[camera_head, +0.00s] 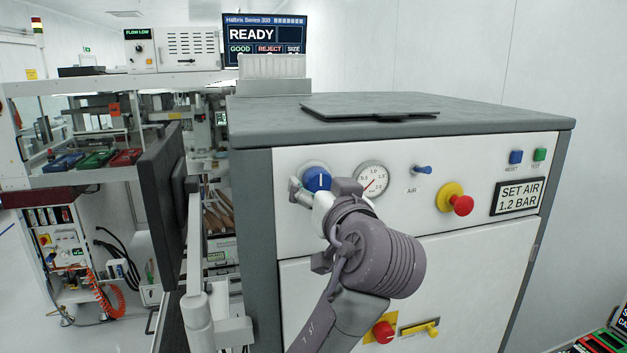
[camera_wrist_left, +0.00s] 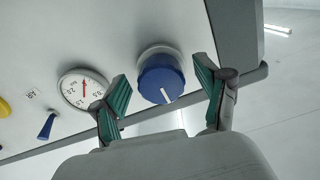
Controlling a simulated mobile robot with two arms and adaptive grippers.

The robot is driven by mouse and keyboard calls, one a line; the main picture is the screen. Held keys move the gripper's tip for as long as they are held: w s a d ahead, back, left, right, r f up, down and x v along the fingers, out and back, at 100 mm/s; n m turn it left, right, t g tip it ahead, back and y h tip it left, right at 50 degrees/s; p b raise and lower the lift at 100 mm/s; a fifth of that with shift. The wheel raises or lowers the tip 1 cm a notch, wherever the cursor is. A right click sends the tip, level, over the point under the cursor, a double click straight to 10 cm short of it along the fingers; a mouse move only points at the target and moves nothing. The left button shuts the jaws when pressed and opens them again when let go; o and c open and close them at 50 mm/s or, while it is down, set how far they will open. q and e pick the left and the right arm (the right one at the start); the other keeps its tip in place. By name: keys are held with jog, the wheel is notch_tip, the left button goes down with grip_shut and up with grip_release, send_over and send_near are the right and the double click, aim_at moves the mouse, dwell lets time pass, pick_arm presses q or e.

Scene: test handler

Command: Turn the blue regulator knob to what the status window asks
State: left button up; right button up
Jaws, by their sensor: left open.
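The blue regulator knob (camera_head: 317,179) sits on the white panel with its white mark near vertical; it also shows in the left wrist view (camera_wrist_left: 160,80). My left gripper (camera_head: 322,188) is at the knob. In the left wrist view my left gripper (camera_wrist_left: 161,84) is open, with one green-padded finger on each side of the knob and a gap to both. The round gauge (camera_head: 372,179) is right of the knob, its red needle pointing to the lower left. The status window (camera_head: 517,196) reads "SET AIR 1.2 BAR". My right gripper is out of view.
A small blue lever (camera_head: 422,170) labelled AIR and a red button on yellow (camera_head: 460,204) are right of the gauge. RESET (camera_head: 516,157) and TEST (camera_head: 540,155) buttons are farther right. A red-and-yellow switch (camera_head: 383,331) is below the arm.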

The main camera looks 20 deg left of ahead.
pick_arm(q)
jog(key=shift+s+d+r, duration=0.1)
jog(key=shift+s+d, duration=0.05)
jog(key=shift+s, duration=0.05)
jog(key=shift+s+d+r, duration=0.1)
jog(key=shift+s+d, duration=0.1)
jog(key=shift+s, duration=0.05)
jog(key=shift+c, duration=0.3)
jog(key=shift+w, duration=0.1)
jog(key=c, duration=0.5)
jog(key=shift+a, duration=0.1)
jog(key=c, duration=0.6)
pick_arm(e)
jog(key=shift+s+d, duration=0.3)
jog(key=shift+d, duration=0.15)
pick_arm(q)
jog(key=shift+m, duration=0.3)
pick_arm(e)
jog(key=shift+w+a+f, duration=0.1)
